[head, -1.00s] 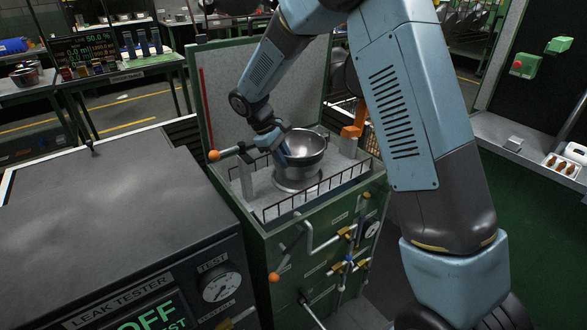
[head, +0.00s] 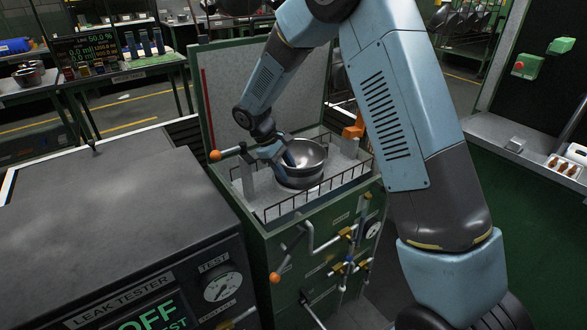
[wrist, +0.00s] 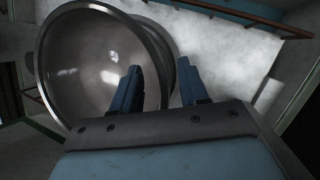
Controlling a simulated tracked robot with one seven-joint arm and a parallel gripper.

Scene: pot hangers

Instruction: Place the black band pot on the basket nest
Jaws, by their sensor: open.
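The pot (head: 308,155) is a shiny steel bowl, mouth up, low on a round metal nest (head: 300,183) inside the green-framed tester basket. It appears seated there, though the contact is hard to see. I cannot make out a black band on it. My gripper (head: 284,157) is at the pot's left rim. In the wrist view the pot (wrist: 95,65) fills the left side. My gripper (wrist: 158,88) is open there, with one blue finger over the bowl's inside and the other outside the wall, the rim between them.
A wire rail (head: 318,190) runs along the basket's front, and a tall grey panel (head: 235,85) stands behind it. An orange-knobbed lever (head: 215,155) is at the left. The leak tester (head: 120,230) stands at the left front. A grey counter (head: 530,150) is at the right.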

